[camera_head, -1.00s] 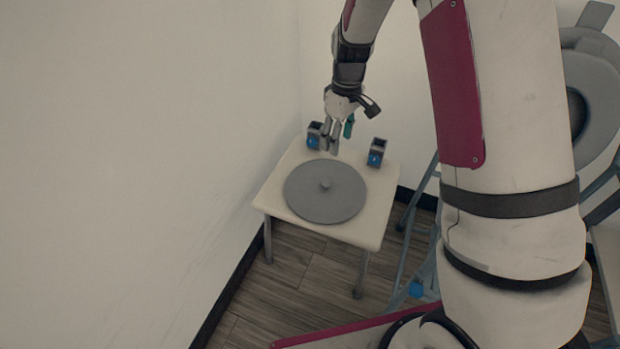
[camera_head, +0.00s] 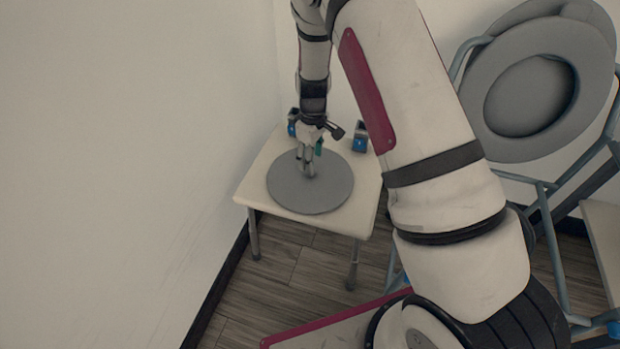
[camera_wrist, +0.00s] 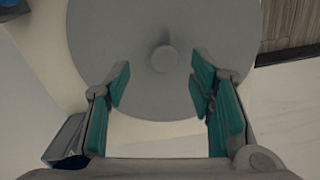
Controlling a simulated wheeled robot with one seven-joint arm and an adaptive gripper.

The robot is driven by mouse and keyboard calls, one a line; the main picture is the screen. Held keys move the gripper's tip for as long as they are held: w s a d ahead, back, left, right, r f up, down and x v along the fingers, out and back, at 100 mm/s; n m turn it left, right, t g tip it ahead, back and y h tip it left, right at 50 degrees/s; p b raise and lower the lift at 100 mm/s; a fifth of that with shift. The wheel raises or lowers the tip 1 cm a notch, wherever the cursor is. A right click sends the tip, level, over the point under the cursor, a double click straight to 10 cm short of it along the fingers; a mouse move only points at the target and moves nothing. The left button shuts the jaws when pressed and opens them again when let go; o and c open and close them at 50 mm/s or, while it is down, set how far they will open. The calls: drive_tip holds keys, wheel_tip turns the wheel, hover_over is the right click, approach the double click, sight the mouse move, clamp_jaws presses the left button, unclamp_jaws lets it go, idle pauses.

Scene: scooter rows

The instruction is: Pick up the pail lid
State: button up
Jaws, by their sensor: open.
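The pail lid (camera_head: 330,192) is a flat grey disc lying on a small cream table (camera_head: 262,180) in the head view. In the wrist view the lid (camera_wrist: 110,40) fills the upper middle, with its round knob (camera_wrist: 164,58) showing. My gripper (camera_head: 307,170) is over the lid and hides the knob in the head view. In the wrist view my gripper's teal-padded fingers (camera_wrist: 157,90) are spread wide and empty. The knob lies just beyond the fingertips, roughly centred between them. I cannot tell whether the fingertips touch the lid.
Two dark holders with blue fronts stand at the table's back, one on the right (camera_head: 360,137) and one on the left (camera_head: 292,122). A wall (camera_head: 130,150) is close on the left. Large grey discs (camera_head: 535,85) on a blue-grey frame stand at right.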

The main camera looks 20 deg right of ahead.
sight(331, 184)
drive_tip(key=f, duration=0.1)
drive_tip(key=f+b, duration=0.1)
drive_tip(key=f, duration=0.1)
drive_tip(key=f+b, duration=0.1)
drive_tip(key=f, duration=0.1)
drive_tip(key=shift+s+a, duration=0.1)
drive_tip(key=shift+a, duration=0.15)
clamp_jaws()
